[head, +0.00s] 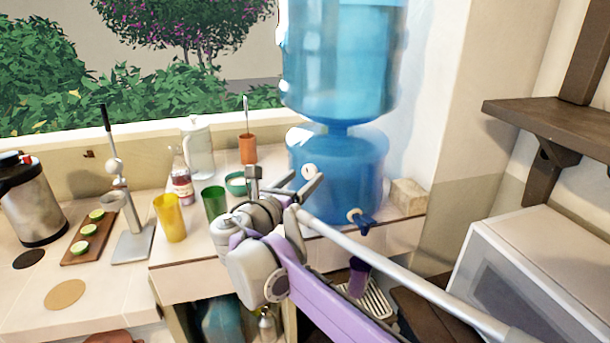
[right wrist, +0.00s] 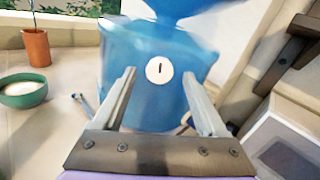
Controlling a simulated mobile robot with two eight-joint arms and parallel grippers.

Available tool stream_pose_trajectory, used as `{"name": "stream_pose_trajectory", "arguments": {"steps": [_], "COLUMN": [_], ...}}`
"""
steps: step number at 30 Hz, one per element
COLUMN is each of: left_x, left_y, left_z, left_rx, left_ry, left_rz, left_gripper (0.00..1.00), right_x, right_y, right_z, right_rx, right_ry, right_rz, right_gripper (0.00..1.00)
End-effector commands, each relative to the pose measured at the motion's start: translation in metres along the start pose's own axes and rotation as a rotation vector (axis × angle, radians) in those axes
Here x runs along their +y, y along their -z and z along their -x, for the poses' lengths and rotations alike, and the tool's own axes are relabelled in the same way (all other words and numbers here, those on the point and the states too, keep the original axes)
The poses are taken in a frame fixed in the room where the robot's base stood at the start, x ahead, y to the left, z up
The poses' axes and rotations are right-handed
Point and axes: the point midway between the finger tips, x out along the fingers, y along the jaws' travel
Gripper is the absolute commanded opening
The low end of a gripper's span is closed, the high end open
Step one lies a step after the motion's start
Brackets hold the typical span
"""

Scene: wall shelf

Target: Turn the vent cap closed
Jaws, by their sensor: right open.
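The vent cap (head: 308,170) is a small white disc on the front of the blue water dispenser (head: 350,160). In the right wrist view the cap (right wrist: 160,70) carries a short dark mark that stands nearly upright. My right gripper (head: 285,184) is open and empty in front of the dispenser. In the right wrist view its two fingers (right wrist: 158,80) reach towards the dispenser, one on each side of the cap, with the cap seen between the tips. I cannot tell the exact gap between tips and cap. My left gripper is not in view.
A green bowl (head: 237,184), a green cup (head: 214,204) and a yellow cup (head: 170,218) stand to the left. A stone-like block (head: 408,196) lies right of the dispenser. A dark shelf (head: 550,120) is on the right wall.

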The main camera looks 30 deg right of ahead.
Motion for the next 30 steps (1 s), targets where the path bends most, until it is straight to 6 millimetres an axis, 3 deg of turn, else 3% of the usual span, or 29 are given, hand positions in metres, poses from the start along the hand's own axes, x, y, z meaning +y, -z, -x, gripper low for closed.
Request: {"name": "stream_pose_trajectory", "arguments": {"steps": [6,15,27,30], "left_x": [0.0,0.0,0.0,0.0], "left_y": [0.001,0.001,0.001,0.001], "left_z": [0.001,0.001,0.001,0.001], "left_rx": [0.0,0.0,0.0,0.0], "left_ry": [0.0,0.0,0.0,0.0], "left_rz": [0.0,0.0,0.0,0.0], "left_gripper": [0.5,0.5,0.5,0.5], "right_x": [0.0,0.0,0.0,0.0], "right_y": [0.0,0.0,0.0,0.0], "right_z": [-0.019,-0.021,-0.021,-0.021], "right_rx": [0.0,0.0,0.001,0.001], "right_ry": [0.0,-0.001,-0.001,-0.001], "right_rz": [-0.001,-0.001,-0.001,-0.001], "right_gripper": [0.75,0.75,0.03,0.0]}}
